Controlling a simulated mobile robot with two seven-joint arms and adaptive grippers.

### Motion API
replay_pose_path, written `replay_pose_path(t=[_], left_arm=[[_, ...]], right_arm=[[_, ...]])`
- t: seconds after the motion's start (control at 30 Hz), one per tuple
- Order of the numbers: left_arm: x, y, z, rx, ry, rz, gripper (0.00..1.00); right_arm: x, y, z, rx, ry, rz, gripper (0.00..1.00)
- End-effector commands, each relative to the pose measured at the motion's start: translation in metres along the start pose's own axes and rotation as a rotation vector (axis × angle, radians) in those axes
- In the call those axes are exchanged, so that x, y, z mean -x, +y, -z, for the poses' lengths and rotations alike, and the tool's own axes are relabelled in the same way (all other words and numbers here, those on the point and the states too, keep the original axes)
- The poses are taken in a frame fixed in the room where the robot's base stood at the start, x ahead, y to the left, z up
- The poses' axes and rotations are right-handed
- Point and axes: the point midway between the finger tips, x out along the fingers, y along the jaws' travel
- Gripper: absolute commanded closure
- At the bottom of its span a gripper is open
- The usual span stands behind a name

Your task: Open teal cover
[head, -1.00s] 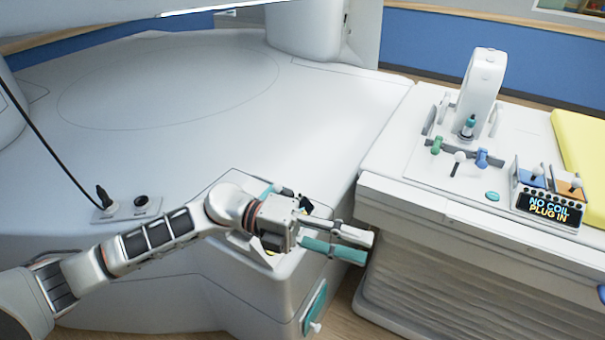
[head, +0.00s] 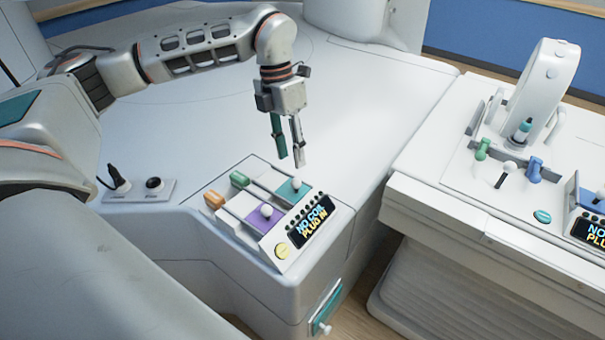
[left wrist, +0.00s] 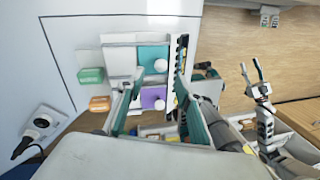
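The teal cover (head: 287,190) with a white knob (head: 296,185) lies flat on the control panel (head: 237,205), beside a purple cover (head: 258,222). The teal cover also shows in the left wrist view (left wrist: 151,56), with its knob clear. My left gripper (head: 291,164) is open and empty, pointing down above and just behind the teal cover, apart from it. In the left wrist view its fingers (left wrist: 158,98) are spread, with the purple cover seen between them. My right gripper (left wrist: 254,72) shows small at the right of the left wrist view, open and empty.
A green plug (head: 239,178) and an orange plug (head: 213,199) sit at the panel's left. A display (head: 313,231) reads "NO COIL PLUG IN". Another teal panel with a knob (head: 325,308) is on the base's front side. A second console (head: 530,190) stands right.

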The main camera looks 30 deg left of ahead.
Motion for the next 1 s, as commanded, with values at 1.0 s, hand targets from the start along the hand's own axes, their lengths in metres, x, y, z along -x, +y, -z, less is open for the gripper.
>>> replay_pose_path(t=[1.0], left_arm=[[-0.071, -0.002, 0.000, -0.003, -0.001, 0.004, 1.00]], right_arm=[[-0.001, -0.001, -0.005, 0.000, -0.005, 0.001, 0.60]])
